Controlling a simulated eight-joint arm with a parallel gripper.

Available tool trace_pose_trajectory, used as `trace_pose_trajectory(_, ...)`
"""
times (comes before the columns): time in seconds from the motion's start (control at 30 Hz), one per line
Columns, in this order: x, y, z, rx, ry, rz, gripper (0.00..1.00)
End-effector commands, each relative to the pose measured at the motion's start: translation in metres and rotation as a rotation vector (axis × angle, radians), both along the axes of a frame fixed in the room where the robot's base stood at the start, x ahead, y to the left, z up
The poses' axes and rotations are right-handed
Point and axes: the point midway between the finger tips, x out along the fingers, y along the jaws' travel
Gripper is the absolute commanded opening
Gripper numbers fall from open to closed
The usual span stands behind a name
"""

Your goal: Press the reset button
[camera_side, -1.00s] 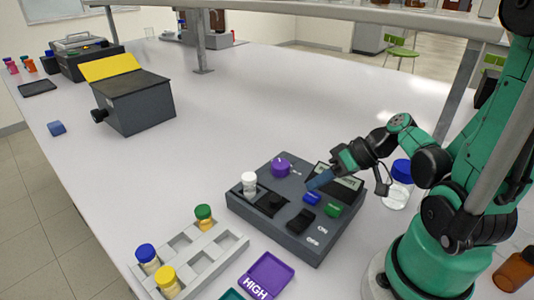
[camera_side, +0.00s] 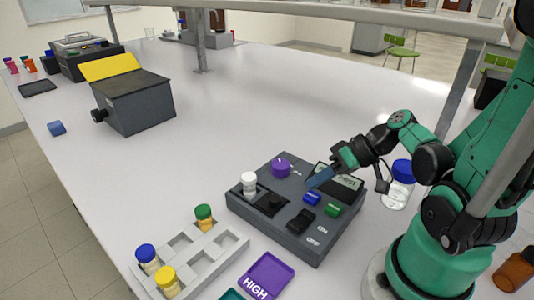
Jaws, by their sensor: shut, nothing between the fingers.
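The dark grey device (camera_side: 270,222) sits on the bench at lower centre. On its top are a blue button (camera_side: 311,198), a green button (camera_side: 332,210), a purple knob (camera_side: 281,167), a black rocker switch (camera_side: 300,221) by the ON and OFF marks, and a display (camera_side: 340,180). I cannot read which button is the reset button. A white-capped vial (camera_side: 249,183) stands in the device's left part. My gripper (camera_side: 308,187) is shut and empty.
A grey rack (camera_side: 190,255) with blue, yellow and green capped vials stands at lower left. A purple HIGH tray (camera_side: 265,275) lies in front of the device. A blue-capped bottle (camera_side: 398,185) stands right of the device.

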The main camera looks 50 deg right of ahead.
Motion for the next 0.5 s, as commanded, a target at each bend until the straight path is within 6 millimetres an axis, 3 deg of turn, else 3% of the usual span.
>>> trace_pose_trajectory(0.5,-0.001,0.001,0.042,0.000,0.000,0.000,0.00)
